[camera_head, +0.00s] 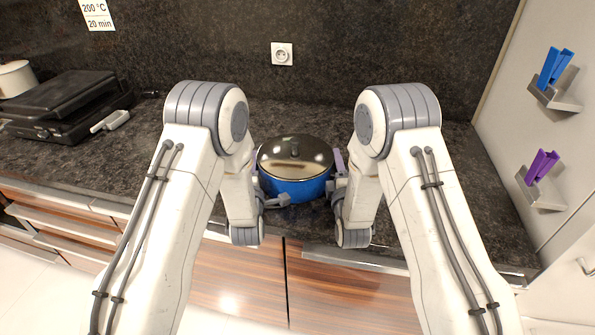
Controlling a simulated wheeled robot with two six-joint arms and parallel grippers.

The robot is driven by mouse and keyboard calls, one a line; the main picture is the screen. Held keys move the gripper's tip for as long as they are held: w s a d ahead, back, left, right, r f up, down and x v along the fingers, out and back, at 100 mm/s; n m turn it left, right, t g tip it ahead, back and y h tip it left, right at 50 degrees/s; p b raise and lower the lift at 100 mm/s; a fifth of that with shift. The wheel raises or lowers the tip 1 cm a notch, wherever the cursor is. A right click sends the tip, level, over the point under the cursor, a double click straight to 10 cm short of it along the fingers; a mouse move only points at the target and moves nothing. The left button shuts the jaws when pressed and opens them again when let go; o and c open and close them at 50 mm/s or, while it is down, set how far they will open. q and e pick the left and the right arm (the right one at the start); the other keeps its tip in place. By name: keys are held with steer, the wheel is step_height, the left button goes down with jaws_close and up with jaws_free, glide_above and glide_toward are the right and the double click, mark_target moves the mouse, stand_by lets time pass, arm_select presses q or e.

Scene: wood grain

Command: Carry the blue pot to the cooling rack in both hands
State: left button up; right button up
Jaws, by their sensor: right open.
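The blue pot (293,188) stands upright on the dark counter between my two arms, with a shiny lid with a dark knob on it. My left gripper (278,201) is at the pot's front left side, low beside the wall; its jaw gap is too small and partly hidden to judge. My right gripper (336,184) is open at the pot's right side, close to the wall. A small purple piece (339,161) shows beside the pot there. The pot's handles are not clearly visible. I cannot make out a cooling rack.
A black grill appliance (70,100) with a light handle sits on the counter (140,150) at left, near a pale pot (15,79). Wall holders with blue (555,68) and purple (541,166) pieces are at right. A socket (281,54) is behind.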

arm_select(q)
steer(key=shift+c, duration=1.2)
arm_select(e)
steer(key=shift+c, duration=1.2)
arm_select(q)
jaws_close()
arm_select(e)
jaws_close()
arm_select(q)
steer(key=shift+r, duration=0.2)
arm_select(e)
steer(key=shift+r, duration=0.2)
